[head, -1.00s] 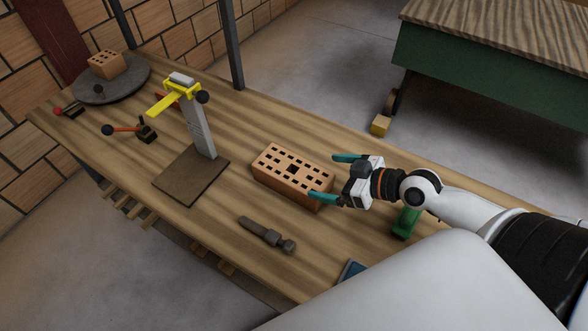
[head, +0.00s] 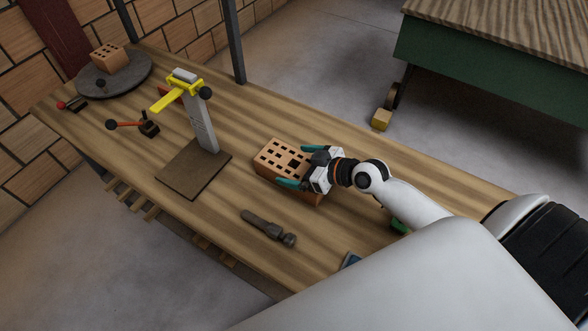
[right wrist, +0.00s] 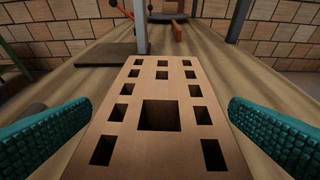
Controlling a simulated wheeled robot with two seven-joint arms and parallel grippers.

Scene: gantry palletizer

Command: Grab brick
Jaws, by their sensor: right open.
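The brick (head: 277,160) is orange-brown with several square holes and one larger middle hole. It lies flat on the wooden workbench. My right gripper (head: 303,166) is open at the brick's right end, with one teal finger on each side of it. In the right wrist view the brick (right wrist: 158,88) runs lengthwise between the two teal fingers (right wrist: 158,135), with a visible gap on each side. My left gripper is not in view.
A stand with a yellow arm (head: 198,120) stands on a dark base left of the brick. A hammer-like tool (head: 267,227) lies in front. A second brick (head: 108,57) sits on a round grey plate (head: 130,77) at the far left. A green object (head: 399,226) is partly hidden by my right arm.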

